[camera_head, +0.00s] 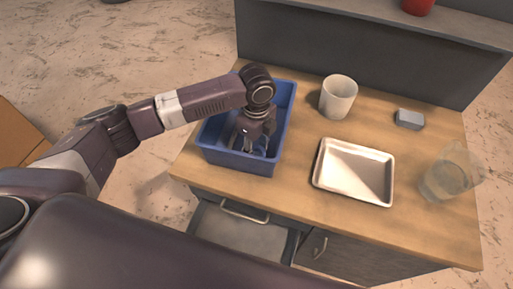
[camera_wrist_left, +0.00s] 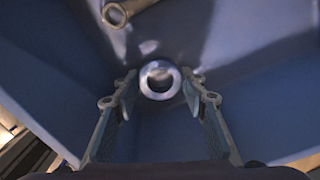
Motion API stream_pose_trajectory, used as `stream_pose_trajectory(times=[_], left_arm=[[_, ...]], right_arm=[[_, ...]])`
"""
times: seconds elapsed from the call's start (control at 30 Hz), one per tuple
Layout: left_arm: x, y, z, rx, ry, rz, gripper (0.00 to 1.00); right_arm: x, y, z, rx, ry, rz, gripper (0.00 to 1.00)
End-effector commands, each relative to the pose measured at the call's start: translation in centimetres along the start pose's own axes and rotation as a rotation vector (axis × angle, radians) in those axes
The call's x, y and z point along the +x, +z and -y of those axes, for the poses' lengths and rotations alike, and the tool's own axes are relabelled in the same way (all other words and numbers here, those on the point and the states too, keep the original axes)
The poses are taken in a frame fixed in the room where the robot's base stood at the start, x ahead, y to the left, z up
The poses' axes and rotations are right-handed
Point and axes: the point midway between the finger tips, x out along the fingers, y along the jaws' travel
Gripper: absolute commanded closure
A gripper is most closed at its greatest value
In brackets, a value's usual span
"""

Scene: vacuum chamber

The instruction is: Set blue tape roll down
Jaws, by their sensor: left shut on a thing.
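My left gripper (camera_head: 247,142) reaches down inside the blue bin (camera_head: 287,110) on the left of the wooden worktop. In the left wrist view its two fingers (camera_wrist_left: 160,82) are on either side of a small shiny blue ring, the blue tape roll (camera_wrist_left: 147,92), and are shut on it. The roll's round hole faces the camera. The bin's blue walls surround it, and I cannot tell whether the roll touches the bin floor. In the head view the gripper mostly hides the roll. My right gripper is not in view.
A metal tool with a ring end (camera_wrist_left: 116,14) lies in the bin. Right of the bin are a white mug (camera_head: 338,98), a shallow white tray (camera_head: 335,183), a small grey block (camera_head: 409,119) and a clear glass jug (camera_head: 447,177). A drawer (camera_head: 240,235) stands open below the worktop.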

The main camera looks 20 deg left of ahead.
Motion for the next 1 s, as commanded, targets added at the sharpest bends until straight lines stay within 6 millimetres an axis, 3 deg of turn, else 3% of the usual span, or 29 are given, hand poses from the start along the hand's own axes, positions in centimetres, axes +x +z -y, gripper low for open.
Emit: stream_pose_trajectory(times=[0.23,0.27,0.4,0.77,1.0], left_arm=[[0.3,0.0,0.0,0.000,0.001,-0.001,0.81],[0.3,0.0,0.0,0.000,0.000,-0.001,0.57],[0.3,0.0,0.0,0.000,0.000,0.000,0.43],[-0.3,0.0,0.1,0.000,-0.002,0.000,0.43],[-4.5,0.0,0.2,0.001,-0.006,0.000,0.43]], right_arm=[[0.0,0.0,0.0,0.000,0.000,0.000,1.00],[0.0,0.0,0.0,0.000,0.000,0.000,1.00],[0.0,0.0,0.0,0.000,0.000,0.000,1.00],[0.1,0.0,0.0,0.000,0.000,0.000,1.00],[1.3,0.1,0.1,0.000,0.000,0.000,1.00]])
